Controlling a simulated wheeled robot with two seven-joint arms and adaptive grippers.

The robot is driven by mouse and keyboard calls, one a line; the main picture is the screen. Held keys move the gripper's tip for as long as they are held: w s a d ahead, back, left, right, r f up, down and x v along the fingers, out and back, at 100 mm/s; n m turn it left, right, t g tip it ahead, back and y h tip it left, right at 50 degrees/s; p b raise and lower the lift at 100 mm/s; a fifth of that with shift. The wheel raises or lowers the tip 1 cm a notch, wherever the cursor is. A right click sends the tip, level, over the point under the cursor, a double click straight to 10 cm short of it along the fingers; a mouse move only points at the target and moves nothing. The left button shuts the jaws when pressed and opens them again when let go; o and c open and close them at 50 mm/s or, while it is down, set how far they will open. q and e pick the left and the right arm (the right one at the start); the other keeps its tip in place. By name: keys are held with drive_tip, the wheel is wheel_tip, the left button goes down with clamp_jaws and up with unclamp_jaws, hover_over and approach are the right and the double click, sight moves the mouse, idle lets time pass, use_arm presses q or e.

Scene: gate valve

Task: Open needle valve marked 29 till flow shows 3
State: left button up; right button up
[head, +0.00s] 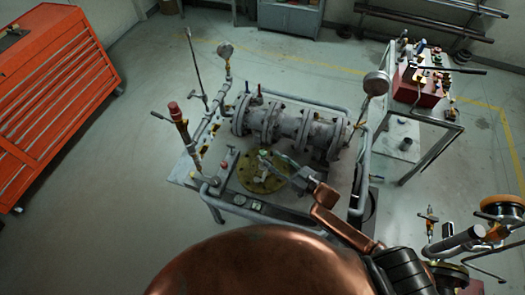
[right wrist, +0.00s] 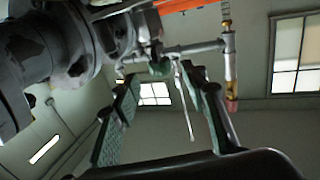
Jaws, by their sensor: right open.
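My right gripper (head: 276,163) reaches in from the lower right over the pipe skid, beside the flanged grey valve body (head: 285,122) and above a round brass flange (head: 250,184). In the right wrist view its two fingers (right wrist: 165,95) stand wide apart with nothing held between them. A small green part (right wrist: 160,68) and a thin pale rod (right wrist: 187,100) show beyond and between the fingers, apart from them as far as I can tell. No number 29 is legible, so I cannot tell which part is that needle valve. Small dials (head: 240,200) sit at the skid's front; their readings are illegible. My left gripper is out of view.
Tall gauges (head: 225,50) and (head: 377,83) rise from the skid, with a red-topped upright pipe (head: 174,110) at its left. An orange tool cabinet (head: 55,90) stands at left. A side table (head: 415,135) carries a red box. Floor left of the skid is clear.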

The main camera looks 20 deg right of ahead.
sight(263, 152)
drive_tip(key=x, duration=0.4)
drive_tip(key=shift+w+a+r, duration=0.1)
drive_tip(key=shift+w+r, duration=0.05)
drive_tip(key=shift+w+a+p, duration=0.35)
drive_tip(key=shift+w, duration=0.25)
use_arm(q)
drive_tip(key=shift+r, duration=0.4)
use_arm(e)
clamp_jaws()
